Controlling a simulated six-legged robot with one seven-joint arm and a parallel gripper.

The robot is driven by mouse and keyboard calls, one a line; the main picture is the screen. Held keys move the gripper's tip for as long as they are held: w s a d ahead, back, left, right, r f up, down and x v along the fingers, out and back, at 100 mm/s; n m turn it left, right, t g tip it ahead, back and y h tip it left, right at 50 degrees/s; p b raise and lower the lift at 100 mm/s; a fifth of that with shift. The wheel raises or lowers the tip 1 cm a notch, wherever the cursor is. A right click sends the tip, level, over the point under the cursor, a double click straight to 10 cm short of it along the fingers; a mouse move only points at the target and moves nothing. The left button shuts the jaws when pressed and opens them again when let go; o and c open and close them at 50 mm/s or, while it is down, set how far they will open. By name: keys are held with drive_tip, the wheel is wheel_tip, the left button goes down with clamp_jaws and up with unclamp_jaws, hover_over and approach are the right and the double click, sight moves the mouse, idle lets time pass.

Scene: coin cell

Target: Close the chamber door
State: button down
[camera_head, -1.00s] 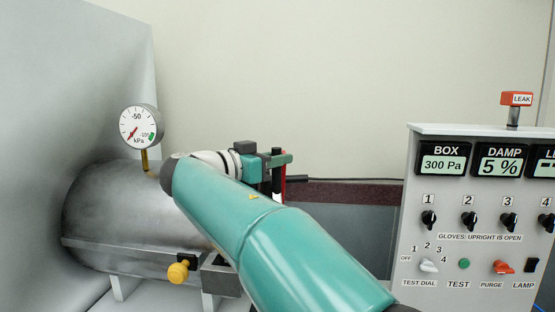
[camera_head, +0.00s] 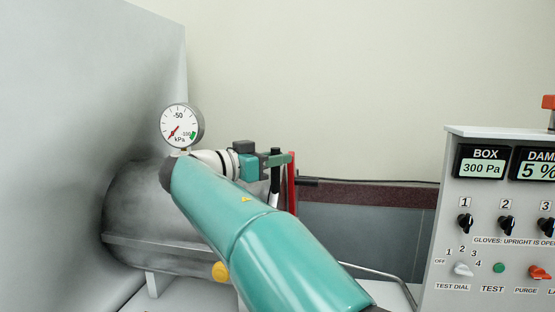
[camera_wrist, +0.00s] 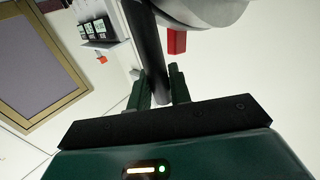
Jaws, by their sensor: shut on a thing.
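The chamber is a grey metal cylinder (camera_head: 140,205) lying on its side at the left in the head view. My arm covers its right end, so the door and its gap are mostly hidden. My gripper (camera_head: 272,160) is at the right of the cylinder, shut on a black bar (camera_head: 275,181), apparently the door's handle. In the wrist view the bar (camera_wrist: 152,50) passes between the fingers of my gripper (camera_wrist: 161,86). A pale rounded surface (camera_wrist: 205,8), possibly the door, and a red block (camera_wrist: 177,41) are close beyond. A red upright piece (camera_head: 292,185) stands beside the bar.
A pressure gauge (camera_head: 181,126) rises above the cylinder, and a yellow knob (camera_head: 220,271) shows low in front, partly behind my arm. A grey wall (camera_head: 90,130) is at the left. A control panel (camera_head: 480,220) with dials and displays stands at the right.

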drive_tip(key=shift+a, duration=0.35)
drive_tip(key=c, duration=1.6)
unclamp_jaws()
drive_tip(key=shift+w, duration=0.1)
drive_tip(key=shift+o, duration=1.3)
drive_tip(key=shift+w+a+f, duration=0.1)
drive_tip(key=shift+a, duration=0.1)
drive_tip(key=shift+d, duration=0.3)
drive_tip(key=v, duration=1.4)
drive_tip(key=shift+s+d, duration=0.15)
drive_tip(key=shift+s, duration=0.1)
